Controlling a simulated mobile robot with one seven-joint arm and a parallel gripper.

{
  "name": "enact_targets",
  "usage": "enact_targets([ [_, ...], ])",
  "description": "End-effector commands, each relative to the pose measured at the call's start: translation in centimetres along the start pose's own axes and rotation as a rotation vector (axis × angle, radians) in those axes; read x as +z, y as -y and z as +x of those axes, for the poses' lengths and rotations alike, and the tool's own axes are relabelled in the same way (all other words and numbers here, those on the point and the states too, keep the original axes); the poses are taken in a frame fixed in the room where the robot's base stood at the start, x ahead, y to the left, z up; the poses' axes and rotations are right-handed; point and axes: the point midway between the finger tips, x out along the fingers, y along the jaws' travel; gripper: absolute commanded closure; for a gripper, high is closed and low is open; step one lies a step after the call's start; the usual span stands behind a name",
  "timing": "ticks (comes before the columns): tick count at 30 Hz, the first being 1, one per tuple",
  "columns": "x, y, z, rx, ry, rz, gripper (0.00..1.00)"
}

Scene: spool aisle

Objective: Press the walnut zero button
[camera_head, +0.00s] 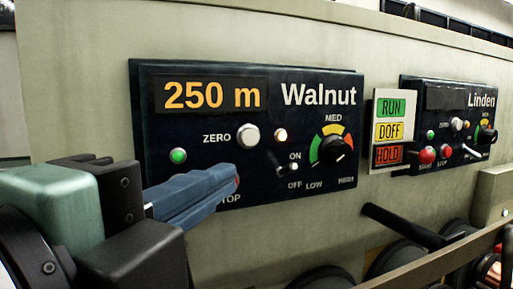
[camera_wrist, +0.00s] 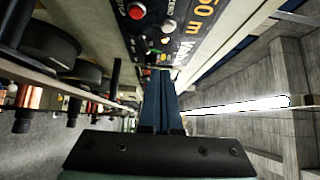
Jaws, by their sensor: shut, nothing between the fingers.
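The Walnut panel (camera_head: 262,200) is dark, with "250 m" in orange on its display (camera_head: 212,94). The walnut zero button (camera_head: 247,136) is a round pale button right of the word ZERO; it also shows in the wrist view (camera_wrist: 168,26). My gripper (camera_head: 236,181) is shut and empty, its blue fingers pointing right, below the zero button in the head view. The fingertips appear apart from the zero button; their exact distance from the panel is unclear. In the wrist view the gripper (camera_wrist: 158,74) points toward the panel's far end. The fingers hide much of the stop button area.
A RUN/DOFF/HOLD sign (camera_head: 374,130) and the Linden panel (camera_head: 450,122) are to the right. A dark rod (camera_head: 400,225) juts out below.

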Motion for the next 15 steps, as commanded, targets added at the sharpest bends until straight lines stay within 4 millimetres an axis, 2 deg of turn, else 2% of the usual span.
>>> enact_targets([
  [4,-0.1,0.1,0.7,0.000,-0.002,-0.002,1.00],
  [7,-0.1,0.1,1.9,0.001,-0.003,-0.003,1.00],
  [15,-0.1,0.3,7.6,0.001,-0.004,-0.002,1.00],
])
